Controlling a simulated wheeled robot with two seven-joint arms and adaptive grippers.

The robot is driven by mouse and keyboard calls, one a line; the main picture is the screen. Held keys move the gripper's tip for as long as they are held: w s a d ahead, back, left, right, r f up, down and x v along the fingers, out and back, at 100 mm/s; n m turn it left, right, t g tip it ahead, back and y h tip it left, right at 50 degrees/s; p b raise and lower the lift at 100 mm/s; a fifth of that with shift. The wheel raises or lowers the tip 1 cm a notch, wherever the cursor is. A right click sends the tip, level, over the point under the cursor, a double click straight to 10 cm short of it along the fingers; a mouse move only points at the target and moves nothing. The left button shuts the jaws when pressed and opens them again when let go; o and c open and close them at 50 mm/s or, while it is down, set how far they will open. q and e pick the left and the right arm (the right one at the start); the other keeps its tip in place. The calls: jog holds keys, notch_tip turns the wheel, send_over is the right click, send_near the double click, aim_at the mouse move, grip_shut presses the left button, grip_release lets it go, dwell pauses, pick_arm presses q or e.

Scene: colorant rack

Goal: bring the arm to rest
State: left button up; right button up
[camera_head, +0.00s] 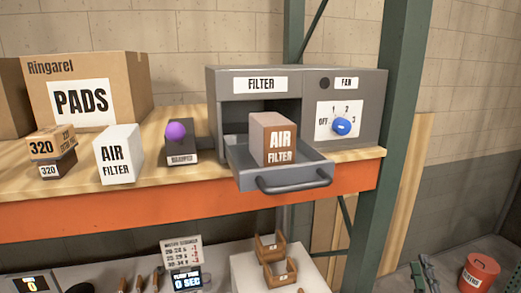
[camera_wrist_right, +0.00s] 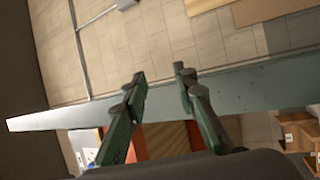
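My right gripper (camera_head: 425,272) shows at the bottom right of the head view, low and to the right of the shelf. In the right wrist view its two green fingers (camera_wrist_right: 160,76) stand apart with nothing between them. My left gripper is in neither view. The grey filter unit (camera_head: 297,84) stands on the shelf with its drawer (camera_head: 245,175) pulled out. A brown air filter box (camera_head: 273,139) sits upright in the drawer.
A green rack post (camera_head: 388,130) stands between the shelf and my right gripper; it crosses the right wrist view (camera_wrist_right: 60,118). The wooden shelf (camera_head: 80,188) holds a white air filter box (camera_head: 118,154) and a pads box (camera_head: 88,90). A red bin (camera_head: 478,272) stands at far right.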

jog(key=s+d+f+m+g, duration=0.1)
jog(key=s+f+m+g, duration=0.2)
jog(key=f, duration=0.7)
jog(key=s+f+m+g, duration=0.3)
jog(key=f, duration=0.7)
jog(key=s+d+f+m+g, duration=0.1)
jog(key=s+f+m+g, duration=0.25)
jog(key=f, duration=0.65)
jog(key=s+a+f+m+g+y, duration=0.2)
jog(key=s+a+f+g, duration=0.25)
jog(key=s+f, duration=0.55)
jog(key=s+a+f+m+g+y, duration=0.1)
jog(key=s+a+f+m+g, duration=0.25)
jog(key=s+a+f, duration=0.4)
jog(key=s+d+f+n+g+b, duration=0.2)
jog(key=f+b, duration=0.5)
jog(key=f, duration=2.9)
jog(key=s+f+b, duration=0.3)
jog(key=s+f, duration=0.7)
jog(key=f, duration=0.2)
jog(key=s+a+f+b, duration=0.1)
jog(key=s+f+b, duration=0.2)
jog(key=s+f, duration=0.8)
notch_tip(320, 180, down, 2)
jog(key=shift+f+g+y, duration=0.25)
jog(key=shift+g+y, duration=0.05)
jog(key=shift+g, duration=0.15)
